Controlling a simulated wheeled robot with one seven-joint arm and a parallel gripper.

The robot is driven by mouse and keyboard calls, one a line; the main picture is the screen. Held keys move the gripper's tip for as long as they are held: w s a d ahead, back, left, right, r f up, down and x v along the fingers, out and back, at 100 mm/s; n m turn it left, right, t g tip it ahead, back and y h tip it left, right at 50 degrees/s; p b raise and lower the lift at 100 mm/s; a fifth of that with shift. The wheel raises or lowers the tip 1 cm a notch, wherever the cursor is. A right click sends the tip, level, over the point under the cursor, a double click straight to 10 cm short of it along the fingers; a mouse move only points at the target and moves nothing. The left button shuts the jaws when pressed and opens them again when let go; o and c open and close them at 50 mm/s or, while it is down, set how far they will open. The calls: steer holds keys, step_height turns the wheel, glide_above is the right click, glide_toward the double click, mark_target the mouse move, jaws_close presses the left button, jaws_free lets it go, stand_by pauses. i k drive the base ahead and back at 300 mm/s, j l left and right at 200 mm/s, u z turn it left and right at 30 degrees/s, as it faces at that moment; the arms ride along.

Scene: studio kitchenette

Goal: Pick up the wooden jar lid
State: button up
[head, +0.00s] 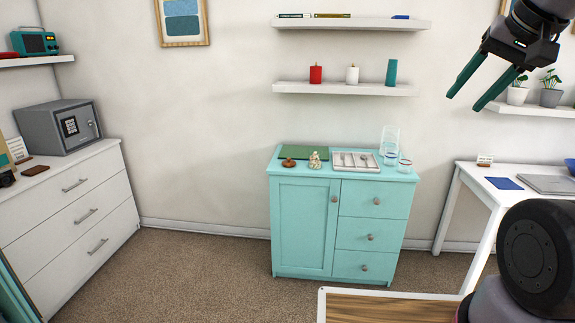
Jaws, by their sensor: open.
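A small round brown wooden piece (288,162), which looks like the wooden jar lid, lies at the front left of the teal cabinet's top (284,170). A small pale jar-like object (315,160) stands just right of it; its details are too small to tell. My gripper (466,99) hangs high at the upper right, its two green fingers apart and nothing between them. It is far from the cabinet top in the picture.
A green mat (305,152), a cutlery tray (343,167) and clear glasses (390,158) share the cabinet top. Two wall shelves (345,89) hang above it. A white desk (470,180) stands right, a white drawer unit (110,160) left. Carpet (205,270) between is clear.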

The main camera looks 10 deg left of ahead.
mark_target(289, 164)
steer(key=i+j, duration=0.35)
steer(key=j, duration=0.15)
steer(key=i+j, duration=0.7)
steer(key=j, duration=0.25)
steer(key=i+j, duration=0.35)
steer(key=j, duration=0.15)
steer(key=i+j, duration=0.3)
steer(key=j, duration=0.15)
steer(key=i+j, duration=0.35)
steer(key=j, duration=0.15)
steer(key=z, duration=0.05)
